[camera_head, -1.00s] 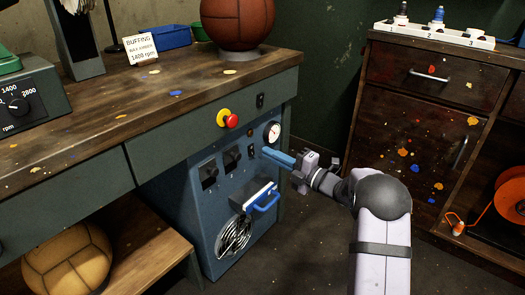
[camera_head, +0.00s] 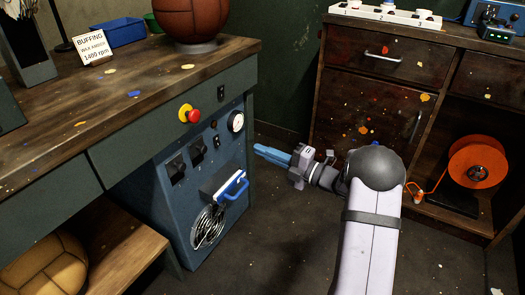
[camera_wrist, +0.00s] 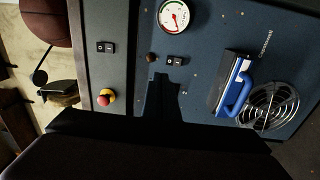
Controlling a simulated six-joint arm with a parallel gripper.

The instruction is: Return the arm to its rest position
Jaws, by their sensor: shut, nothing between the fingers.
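My gripper (camera_head: 272,155) shows in the head view as blue fingers on a grey wrist, pointing left. It is shut and empty. It hangs in the air to the right of the blue machine panel (camera_head: 190,228) under the bench. In the wrist view the dark fingers (camera_wrist: 163,85) lie in front of the same panel, which appears turned on its side. I cannot tell the exact gap between the fingertips and the panel.
The workbench (camera_head: 120,95) holds a brown ball (camera_head: 190,18) on a stand. A wooden cabinet (camera_head: 375,85) with an orange reel (camera_head: 478,162) stands at right. Open floor lies between.

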